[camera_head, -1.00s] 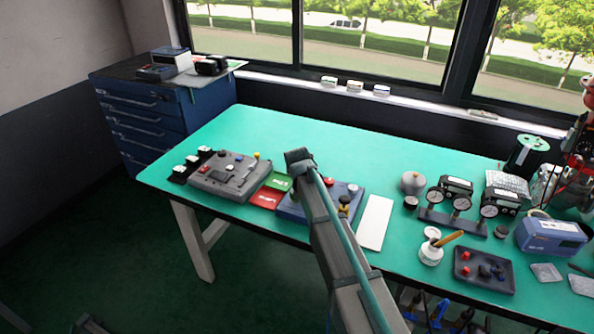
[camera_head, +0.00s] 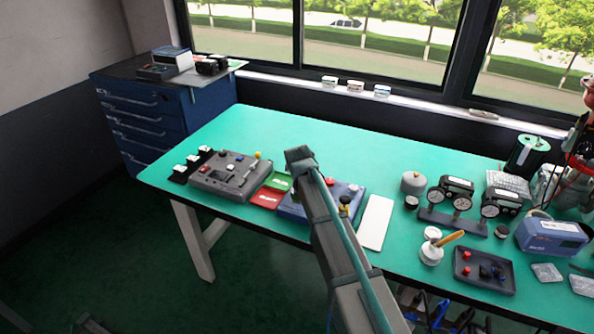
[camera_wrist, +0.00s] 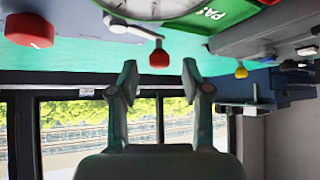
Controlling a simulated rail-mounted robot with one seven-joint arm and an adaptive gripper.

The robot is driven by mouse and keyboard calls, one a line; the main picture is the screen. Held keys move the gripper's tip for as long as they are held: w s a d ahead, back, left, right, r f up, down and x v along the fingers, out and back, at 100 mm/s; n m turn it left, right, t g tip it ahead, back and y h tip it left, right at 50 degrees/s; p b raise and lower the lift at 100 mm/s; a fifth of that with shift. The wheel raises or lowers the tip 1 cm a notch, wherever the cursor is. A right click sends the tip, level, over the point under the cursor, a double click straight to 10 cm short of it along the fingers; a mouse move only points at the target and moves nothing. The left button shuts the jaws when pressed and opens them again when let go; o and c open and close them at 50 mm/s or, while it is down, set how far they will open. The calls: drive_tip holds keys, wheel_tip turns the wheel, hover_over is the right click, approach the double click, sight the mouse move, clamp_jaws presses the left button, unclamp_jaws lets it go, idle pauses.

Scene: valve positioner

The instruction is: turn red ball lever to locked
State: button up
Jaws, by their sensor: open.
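The red ball (camera_wrist: 159,57) sits at the end of a short silver lever (camera_wrist: 138,33) at the top of the wrist view, which appears upside down. My gripper (camera_wrist: 160,70) is open, with one finger on each side of the ball in the picture. I see no clear contact, and the depth between them cannot be told. In the head view my arm hides the ball and lever; part of the blue panel (camera_head: 290,209) shows beside the arm.
A red knob (camera_wrist: 29,31) is near the lever. A grey panel (camera_head: 215,181) with a yellow ball (camera_head: 257,155) stands to the left. Green (camera_head: 278,182) and red (camera_head: 266,197) cards lie between panels. A white strip (camera_head: 375,222) lies right of the blue panel.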

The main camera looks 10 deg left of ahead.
drive_tip(key=v, duration=0.9)
drive_tip(key=shift+s+r, duration=0.15)
drive_tip(key=shift+s, duration=0.05)
